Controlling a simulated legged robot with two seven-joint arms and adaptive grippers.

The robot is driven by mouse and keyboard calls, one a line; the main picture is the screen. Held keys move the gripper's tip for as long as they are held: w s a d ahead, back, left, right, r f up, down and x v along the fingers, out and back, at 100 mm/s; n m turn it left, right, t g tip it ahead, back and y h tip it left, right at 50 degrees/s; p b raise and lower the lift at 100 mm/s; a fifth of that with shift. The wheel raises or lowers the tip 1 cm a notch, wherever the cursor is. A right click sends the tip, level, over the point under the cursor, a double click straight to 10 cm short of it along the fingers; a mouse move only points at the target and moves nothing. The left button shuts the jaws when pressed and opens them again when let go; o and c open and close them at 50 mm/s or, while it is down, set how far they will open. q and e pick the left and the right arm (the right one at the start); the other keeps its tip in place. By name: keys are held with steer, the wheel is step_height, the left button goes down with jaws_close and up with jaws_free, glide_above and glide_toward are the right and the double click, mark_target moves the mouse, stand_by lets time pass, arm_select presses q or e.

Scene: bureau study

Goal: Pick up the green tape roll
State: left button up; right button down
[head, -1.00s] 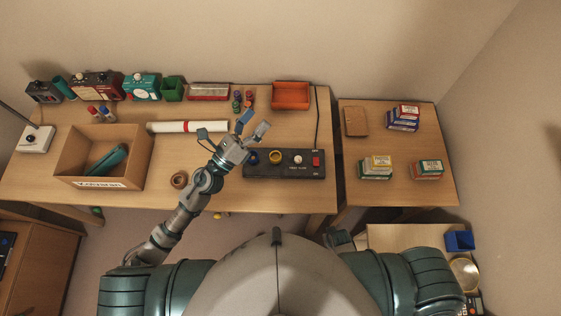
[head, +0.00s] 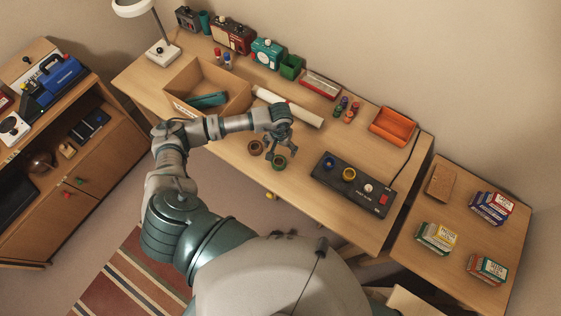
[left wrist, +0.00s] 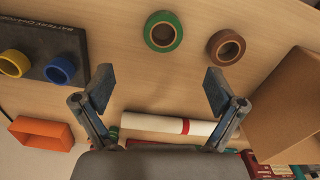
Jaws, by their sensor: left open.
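The green tape roll (head: 280,168) lies flat near the front edge of the desk. It also shows at the top of the left wrist view (left wrist: 163,15), with its brown core visible. My left gripper (head: 281,150) is open and empty, just behind and above the green roll in the head view. In the left wrist view its two fingers (left wrist: 159,88) are spread apart, and the roll lies beyond them, untouched. A brown tape roll (head: 255,153) lies just left of the green one. My right gripper is not in view.
A black control box (head: 330,187) with coloured rings stands to the right. A white tube with a red band (head: 300,113) lies behind. An open cardboard box (head: 240,104) stands to the left. An orange tray (head: 393,125) is at the back right. Bare desk surrounds the rolls.

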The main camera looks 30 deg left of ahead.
arm_select(q)
glide_above(279, 164)
steer(key=f, duration=0.5)
steer(key=shift+d+f+p, duration=0.25)
steer(key=shift+f+p, duration=0.05)
steer(key=shift+f, duration=0.05)
steer(key=f, duration=0.3)
steer(key=f+p, duration=0.1)
steer(key=f, duration=0.1)
steer(key=shift+w+a+f, duration=0.1)
steer(key=shift+a+f, duration=0.2)
steer(key=shift+a, duration=0.05)
steer(key=c, duration=1.2)
